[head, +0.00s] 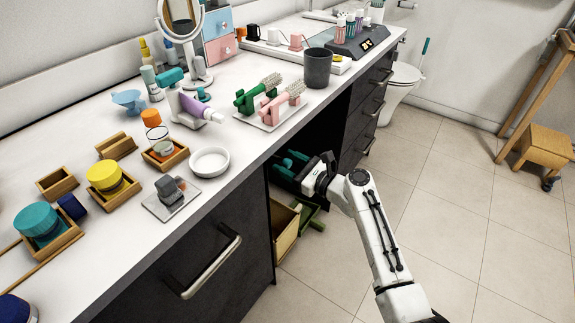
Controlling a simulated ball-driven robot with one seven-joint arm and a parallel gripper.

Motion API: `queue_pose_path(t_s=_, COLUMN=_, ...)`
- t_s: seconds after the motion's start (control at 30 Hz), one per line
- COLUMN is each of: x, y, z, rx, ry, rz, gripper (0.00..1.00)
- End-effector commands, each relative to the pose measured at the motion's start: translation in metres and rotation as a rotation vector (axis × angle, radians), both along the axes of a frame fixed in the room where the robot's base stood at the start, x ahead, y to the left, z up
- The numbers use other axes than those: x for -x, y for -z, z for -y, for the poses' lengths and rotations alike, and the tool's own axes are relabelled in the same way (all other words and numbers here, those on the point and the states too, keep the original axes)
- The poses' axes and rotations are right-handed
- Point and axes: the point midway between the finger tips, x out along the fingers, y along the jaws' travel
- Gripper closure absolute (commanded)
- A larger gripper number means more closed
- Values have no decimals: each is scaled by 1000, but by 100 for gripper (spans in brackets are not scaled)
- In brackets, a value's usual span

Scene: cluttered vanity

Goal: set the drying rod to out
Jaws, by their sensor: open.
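My gripper (290,166) reaches left from the end of my white arm into the dark opening under the counter, below the front edge. It is open; nothing shows clearly between its jaws. Teal rounded parts show at its far end, against the dark opening, and I cannot tell whether they belong to it. I cannot make out the drying rod for certain in the head view. The counter edge, the shadow and my own wrist hide much of the space around the gripper, so I cannot tell whether it touches anything.
The white counter (245,160) holds a tray with green (257,95) and pink (282,102) brushes, a dark cup (317,67) and several jars. Dark drawers (368,100) flank the opening. A wooden box (285,231) and a green object (309,217) sit below.

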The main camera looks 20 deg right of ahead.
Motion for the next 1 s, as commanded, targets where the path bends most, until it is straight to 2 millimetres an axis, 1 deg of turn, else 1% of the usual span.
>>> queue_pose_path(t_s=0.33, x=-3, y=0, z=-2, rx=1, ry=0, rz=-1, gripper=45)
queue_pose_path(t_s=0.9, x=-3, y=0, z=-2, rx=1, ry=0, rz=0, gripper=100)
queue_pose_path(t_s=1.0, x=-3, y=0, z=-2, rx=1, ry=0, rz=-1, gripper=100)
